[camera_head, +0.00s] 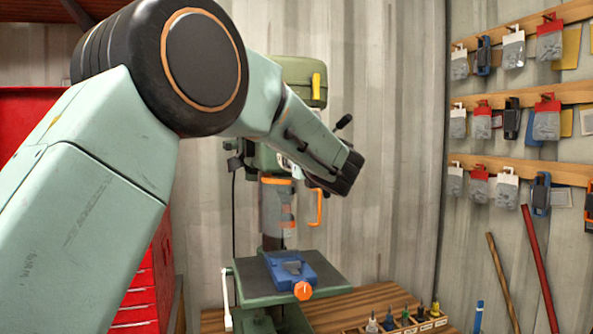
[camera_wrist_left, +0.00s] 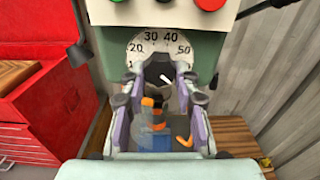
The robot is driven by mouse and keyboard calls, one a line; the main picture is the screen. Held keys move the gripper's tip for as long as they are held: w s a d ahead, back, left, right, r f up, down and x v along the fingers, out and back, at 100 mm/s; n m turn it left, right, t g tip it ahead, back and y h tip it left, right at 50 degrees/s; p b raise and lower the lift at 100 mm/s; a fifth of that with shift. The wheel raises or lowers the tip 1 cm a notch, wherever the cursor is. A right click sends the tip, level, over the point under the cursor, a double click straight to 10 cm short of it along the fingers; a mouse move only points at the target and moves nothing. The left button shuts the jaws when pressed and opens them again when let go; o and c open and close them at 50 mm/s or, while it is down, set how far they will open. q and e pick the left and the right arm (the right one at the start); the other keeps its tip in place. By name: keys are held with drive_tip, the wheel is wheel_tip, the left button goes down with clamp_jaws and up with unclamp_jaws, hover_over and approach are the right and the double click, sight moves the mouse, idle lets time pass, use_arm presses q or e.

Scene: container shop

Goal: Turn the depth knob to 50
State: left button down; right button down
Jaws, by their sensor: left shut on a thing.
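The drill press (camera_head: 300,85) stands against the back wall, its front partly hidden by my left arm. The depth knob (camera_wrist_left: 158,72) is black with a white pointer line, in front of a white dial (camera_wrist_left: 135,50). My left gripper (camera_wrist_left: 160,88) is shut on the knob, one finger on each side. In the head view the knob is hidden behind my arm. My right gripper is not in view.
A blue vise (camera_head: 290,270) sits on the drill table (camera_head: 335,283) below. Red and green buttons (camera_wrist_left: 210,3) sit just above the dial. A red cabinet (camera_wrist_left: 45,105) stands at the left. Tool boards (camera_head: 520,95) hang on the right wall. An orange-framed guard (camera_head: 315,207) is below the drill head.

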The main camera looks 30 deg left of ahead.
use_arm(q)
drive_tip(key=shift+w+d+n+b, duration=0.1)
drive_tip(key=shift+n+b, duration=3.4)
drive_tip(key=shift+b, duration=0.4)
drive_tip(key=shift+w+d+n+b, duration=0.1)
drive_tip(key=shift+n+b, duration=3.4)
drive_tip(key=shift+b, duration=0.35)
drive_tip(key=shift+f, duration=0.1)
drive_tip(key=c, duration=1.5)
unclamp_jaws()
drive_tip(key=o, duration=0.5)
drive_tip(key=shift+s+d+r, duration=0.1)
drive_tip(key=shift+s+r, duration=0.25)
drive_tip(key=v, duration=1.1)
drive_tip(key=shift+d, duration=0.35)
